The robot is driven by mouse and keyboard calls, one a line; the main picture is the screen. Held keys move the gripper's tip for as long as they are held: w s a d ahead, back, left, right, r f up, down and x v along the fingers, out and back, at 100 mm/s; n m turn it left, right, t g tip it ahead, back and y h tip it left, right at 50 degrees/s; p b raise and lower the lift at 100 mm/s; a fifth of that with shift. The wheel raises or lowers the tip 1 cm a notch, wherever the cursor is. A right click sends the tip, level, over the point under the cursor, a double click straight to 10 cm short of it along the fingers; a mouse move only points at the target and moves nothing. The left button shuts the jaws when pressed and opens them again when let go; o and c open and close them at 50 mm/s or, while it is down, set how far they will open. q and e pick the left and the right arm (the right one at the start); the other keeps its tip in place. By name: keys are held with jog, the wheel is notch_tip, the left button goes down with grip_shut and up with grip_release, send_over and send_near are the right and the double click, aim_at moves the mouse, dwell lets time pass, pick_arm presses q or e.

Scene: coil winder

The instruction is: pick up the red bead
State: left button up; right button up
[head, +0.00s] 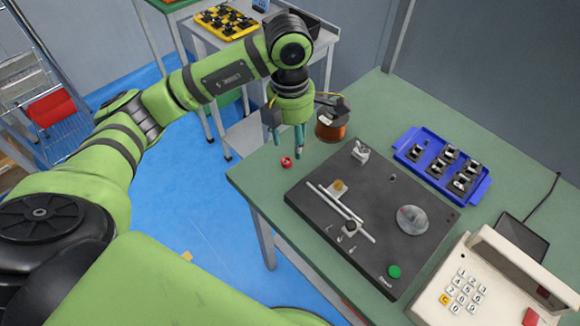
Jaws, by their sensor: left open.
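The red bead (287,162) is a small red ring-like piece near the left corner of the green table (262,186). It looks to rest on the tabletop, clear of other things. My left gripper (288,146) points down just above and behind the bead in the head view. Its teal fingers are apart, with nothing seen between them. I cannot tell its exact height over the table. My right gripper is not in the picture.
A copper wire spool (331,126) stands close right of the gripper. The black winder base (330,238) with rods and a green button lies to the right. A blue tray (440,163) of small parts and a beige keypad unit (480,280) are farther right.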

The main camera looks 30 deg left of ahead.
aim_at(286, 161)
pick_arm(q)
jog(key=shift+a+f, duration=0.2)
jog(key=shift+a, duration=0.2)
jog(key=shift+s+a+f, duration=0.1)
jog(key=shift+f, duration=0.3)
jog(key=f+p, duration=0.1)
jog(key=f, duration=0.1)
jog(key=f+p, duration=0.1)
jog(key=f, duration=0.2)
jog(key=shift+s+a+f, duration=0.15)
jog(key=shift+a+f, duration=0.05)
jog(key=shift+f, duration=0.3)
jog(key=c, duration=0.8)
jog(key=shift+r, duration=0.1)
jog(key=shift+c, duration=0.2)
jog(key=shift+r, duration=0.5)
notch_tip(286, 161, up, 3)
jog(key=shift+f+b, duration=0.1)
jog(key=shift+b, duration=0.5)
jog(key=s+d+r, duration=0.6)
jog(key=d+r, duration=0.1)
jog(key=d, duration=0.3)
jog(key=shift+b, duration=0.35)
